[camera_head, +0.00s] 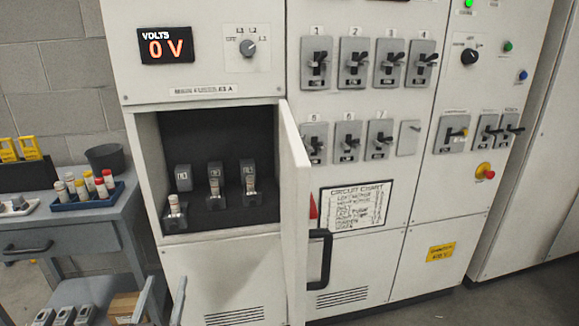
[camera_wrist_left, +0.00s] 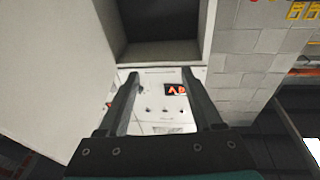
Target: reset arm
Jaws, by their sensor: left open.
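My left gripper (camera_head: 161,298) shows at the bottom left of the head view, its two fingers apart and pointing up, in front of the cabinet's lower panel. In the left wrist view its dark fingers (camera_wrist_left: 160,88) are spread, with nothing between them. Beyond them in that view is the white cabinet face with the red voltage display (camera_wrist_left: 176,89). The display (camera_head: 165,48) reads 0 V in the head view. My right gripper is in neither view.
The fuse compartment (camera_head: 215,130) is open, with several grey fuse carriers inside. Its door (camera_head: 293,180) stands out toward me, with a black handle (camera_head: 320,258). At left, a bench (camera_head: 75,222) holds a blue tray (camera_head: 88,202) of fuses and a dark cup (camera_head: 104,157).

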